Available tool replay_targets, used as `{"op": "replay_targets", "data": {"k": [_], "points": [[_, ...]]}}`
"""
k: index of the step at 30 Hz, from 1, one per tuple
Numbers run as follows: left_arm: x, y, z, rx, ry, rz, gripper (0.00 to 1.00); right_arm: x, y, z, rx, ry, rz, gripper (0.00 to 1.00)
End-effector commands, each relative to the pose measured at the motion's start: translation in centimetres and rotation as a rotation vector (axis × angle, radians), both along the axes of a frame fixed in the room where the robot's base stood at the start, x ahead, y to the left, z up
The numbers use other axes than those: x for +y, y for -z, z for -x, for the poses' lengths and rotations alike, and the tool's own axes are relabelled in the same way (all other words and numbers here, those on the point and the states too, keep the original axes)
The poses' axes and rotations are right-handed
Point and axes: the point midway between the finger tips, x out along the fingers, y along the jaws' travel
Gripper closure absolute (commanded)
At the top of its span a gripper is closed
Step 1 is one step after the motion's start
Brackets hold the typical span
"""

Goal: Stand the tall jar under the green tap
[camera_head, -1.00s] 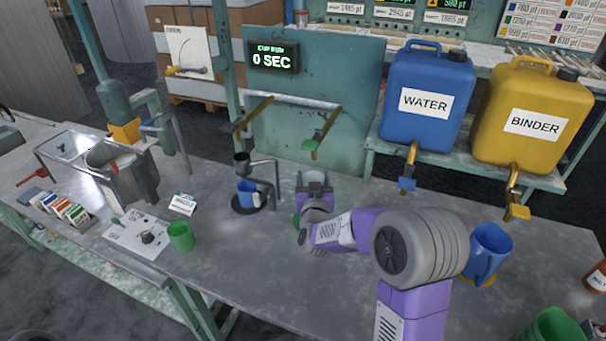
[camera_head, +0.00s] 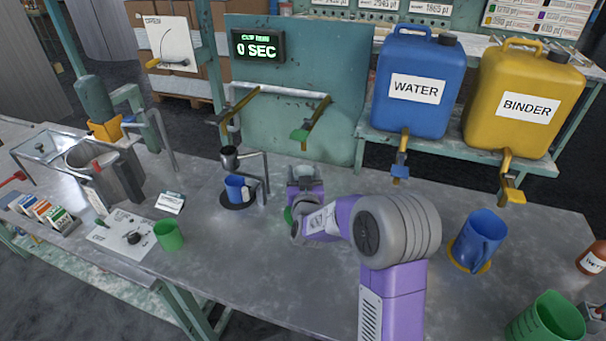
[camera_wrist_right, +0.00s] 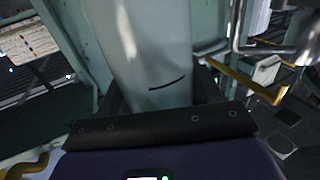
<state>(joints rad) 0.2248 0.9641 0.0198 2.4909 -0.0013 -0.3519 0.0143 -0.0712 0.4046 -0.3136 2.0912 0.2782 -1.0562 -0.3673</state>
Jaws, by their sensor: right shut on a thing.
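The tall jar is a pale, clear-looking cylinder with a short dark mark, standing between the fingers in the right wrist view (camera_wrist_right: 150,50). In the head view my gripper and wrist hide most of it. My right gripper (camera_head: 304,182) is shut on the jar, low over the bench. The green tap (camera_head: 300,135) hangs from the pipe on the teal panel, just above and behind the gripper in the picture. I cannot tell whether the jar touches the bench or is directly under the tap. My left gripper is out of view.
A blue cup (camera_head: 236,188) sits under a small funnel stand to the left. A green cup (camera_head: 168,235) stands farther left. A blue jug (camera_head: 478,240) and a large green container (camera_head: 545,320) stand right. The bench between my arm and the blue jug is clear.

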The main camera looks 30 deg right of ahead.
Motion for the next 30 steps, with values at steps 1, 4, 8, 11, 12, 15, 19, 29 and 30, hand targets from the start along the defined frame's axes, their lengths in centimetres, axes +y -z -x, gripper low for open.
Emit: {"op": "replay_targets", "data": {"k": [1,4,8,11,12,15,19,29,30], "points": [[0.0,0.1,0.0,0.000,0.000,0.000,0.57,0.0,0.1,0.0,0.000,0.000,0.000,0.32],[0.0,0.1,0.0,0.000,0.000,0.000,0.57,0.0,0.0,0.0,0.000,0.000,0.000,0.17],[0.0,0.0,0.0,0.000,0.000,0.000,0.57,0.0,0.0,0.0,0.000,0.000,0.000,0.11],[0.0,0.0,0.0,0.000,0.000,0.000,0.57,0.0,0.0,0.0,0.000,0.000,0.000,0.11],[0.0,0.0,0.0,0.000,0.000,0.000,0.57,0.0,0.0,0.0,0.000,0.000,0.000,0.11],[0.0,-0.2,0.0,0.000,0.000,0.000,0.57,0.0,-0.1,0.0,0.000,0.000,0.000,0.11],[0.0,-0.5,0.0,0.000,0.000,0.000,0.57,0.4,-0.4,0.7,0.000,-0.001,-0.001,0.11],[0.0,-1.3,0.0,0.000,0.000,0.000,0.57,3.3,-0.4,6.4,0.003,-0.002,-0.001,0.11],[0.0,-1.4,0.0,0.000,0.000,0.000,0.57,3.7,-0.4,7.1,0.001,-0.002,-0.002,0.11]]}}
